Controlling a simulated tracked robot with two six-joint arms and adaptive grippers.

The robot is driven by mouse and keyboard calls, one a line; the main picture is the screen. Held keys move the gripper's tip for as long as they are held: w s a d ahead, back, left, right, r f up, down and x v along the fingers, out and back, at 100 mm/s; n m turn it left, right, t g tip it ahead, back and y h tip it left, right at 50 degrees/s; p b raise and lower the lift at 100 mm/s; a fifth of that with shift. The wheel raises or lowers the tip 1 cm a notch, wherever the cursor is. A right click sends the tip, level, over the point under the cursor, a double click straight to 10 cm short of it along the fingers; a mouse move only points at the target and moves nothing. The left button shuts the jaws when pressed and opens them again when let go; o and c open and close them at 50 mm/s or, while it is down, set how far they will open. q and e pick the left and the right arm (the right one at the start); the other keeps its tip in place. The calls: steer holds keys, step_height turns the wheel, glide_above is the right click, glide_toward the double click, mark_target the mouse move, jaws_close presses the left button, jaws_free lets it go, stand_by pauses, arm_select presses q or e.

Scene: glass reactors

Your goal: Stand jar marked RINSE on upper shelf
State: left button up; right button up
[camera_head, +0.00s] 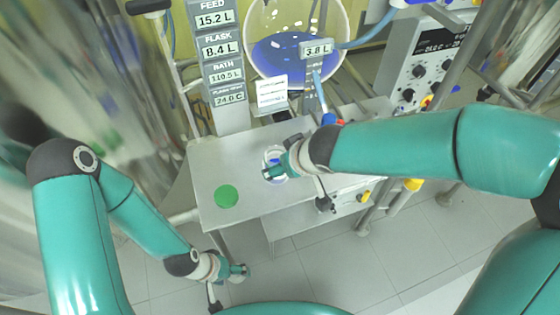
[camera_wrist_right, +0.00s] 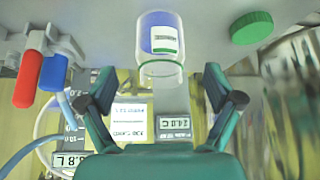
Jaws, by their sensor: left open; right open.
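A clear glass jar with blue contents and a white and green label (camera_wrist_right: 163,40) stands on the grey metal top (camera_head: 215,160). The label's writing is too small to read. In the head view the jar (camera_head: 272,154) is partly hidden by my right gripper (camera_head: 275,173). In the right wrist view my right gripper (camera_wrist_right: 158,85) is open, its fingers apart on either side of the jar's near end, with no clear contact. My left gripper (camera_head: 240,270) is open and empty, low beside the front of the metal top. I cannot make out which surface is the upper shelf.
A green ridged cap (camera_head: 227,196) lies on the metal top, left of the jar; it also shows in the wrist view (camera_wrist_right: 251,27). Red (camera_wrist_right: 28,78) and blue (camera_wrist_right: 53,72) handles stand nearby. Behind are a display column (camera_head: 222,75) and a round flask (camera_head: 297,45) with blue liquid.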

steer(key=v, duration=0.4)
steer(key=shift+f+p, duration=0.1)
steer(key=shift+p, duration=0.25)
